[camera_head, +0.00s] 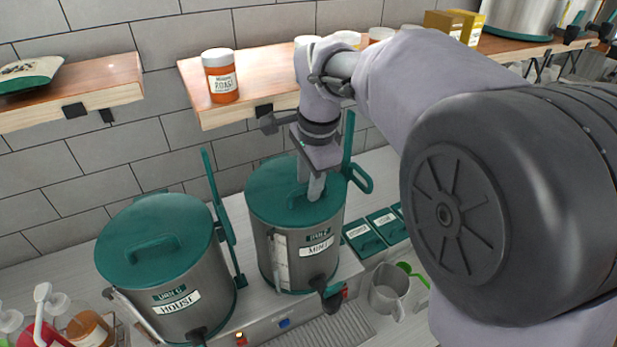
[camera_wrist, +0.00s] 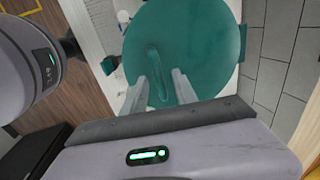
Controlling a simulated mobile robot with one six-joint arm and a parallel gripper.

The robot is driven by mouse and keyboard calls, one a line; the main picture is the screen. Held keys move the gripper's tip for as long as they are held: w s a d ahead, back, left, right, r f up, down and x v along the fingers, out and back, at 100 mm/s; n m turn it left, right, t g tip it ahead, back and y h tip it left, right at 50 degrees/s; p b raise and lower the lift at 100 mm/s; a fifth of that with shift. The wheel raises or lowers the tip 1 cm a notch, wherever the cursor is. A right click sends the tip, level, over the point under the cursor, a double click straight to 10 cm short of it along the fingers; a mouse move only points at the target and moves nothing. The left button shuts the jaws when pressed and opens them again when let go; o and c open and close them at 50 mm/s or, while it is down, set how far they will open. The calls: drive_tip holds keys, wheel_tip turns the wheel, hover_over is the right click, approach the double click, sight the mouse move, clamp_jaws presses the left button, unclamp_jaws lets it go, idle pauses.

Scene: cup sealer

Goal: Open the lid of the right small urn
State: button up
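The right urn (camera_head: 267,250) is a grey metal pot with a label that seems to read "MINT". Its round teal lid (camera_head: 268,190) is shut and flat on top; it also fills the middle of the wrist view (camera_wrist: 210,45). The lid has a raised teal handle (camera_wrist: 155,60). My gripper (camera_head: 316,188) points down over this lid. In the wrist view my gripper (camera_wrist: 160,82) is open, with one finger on each side of the handle and gaps beside it. In the head view my fingers partly hide the handle.
A left urn (camera_head: 180,290) labelled "HOUSE", with a closed teal lid, stands close by. A wooden shelf (camera_head: 258,105) with an orange jar (camera_head: 221,84) is behind my wrist. A clear pitcher (camera_head: 388,290) and teal-lidded containers (camera_head: 365,238) stand to the right.

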clamp_jaws()
idle(1.4)
